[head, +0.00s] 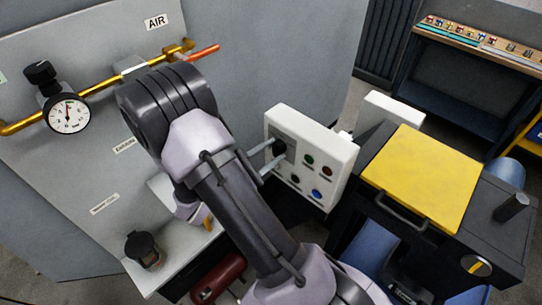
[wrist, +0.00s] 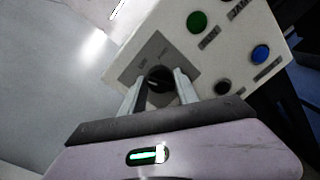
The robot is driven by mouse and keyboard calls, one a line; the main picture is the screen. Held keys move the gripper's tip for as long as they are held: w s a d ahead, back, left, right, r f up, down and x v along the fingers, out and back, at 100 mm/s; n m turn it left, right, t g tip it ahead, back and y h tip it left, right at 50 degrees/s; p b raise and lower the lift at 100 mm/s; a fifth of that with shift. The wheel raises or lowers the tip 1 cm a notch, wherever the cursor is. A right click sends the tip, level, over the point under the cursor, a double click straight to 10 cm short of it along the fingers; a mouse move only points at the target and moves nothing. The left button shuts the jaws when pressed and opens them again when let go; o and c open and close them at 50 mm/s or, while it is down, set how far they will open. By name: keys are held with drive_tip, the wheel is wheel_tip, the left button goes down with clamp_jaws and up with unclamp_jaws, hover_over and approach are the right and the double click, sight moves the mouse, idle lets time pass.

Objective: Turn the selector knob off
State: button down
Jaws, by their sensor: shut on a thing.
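The black selector knob (wrist: 158,80) sits on a grey plate (wrist: 133,64) on the white control box. In the wrist view the two fingers of my gripper (wrist: 160,90) are at either side of the knob, shut on it. In the head view my gripper (head: 272,157) reaches the left part of the control box (head: 313,122), with the knob (head: 280,147) between its fingertips. The labels on the plate are too small to read, so the knob's set position cannot be told.
A green button (wrist: 197,21) and a blue button (wrist: 260,53) are near the knob on the same box. A yellow-topped machine (head: 425,175) stands to the right. A pressure gauge (head: 68,115) and a yellow pipe (head: 100,84) are on the panel at left.

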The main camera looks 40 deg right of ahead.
drive_tip(key=shift+m+b, duration=1.5)
drive_tip(key=shift+m, duration=0.5)
drive_tip(key=c, duration=0.9)
unclamp_jaws()
drive_tip(key=a, duration=0.5)
drive_tip(key=a+p, duration=0.1)
drive_tip(key=a, duration=0.5)
drive_tip(key=a+r, duration=0.1)
drive_tip(key=a, duration=0.5)
drive_tip(key=shift+s+a, duration=0.2)
drive_tip(key=shift+s, duration=0.15)
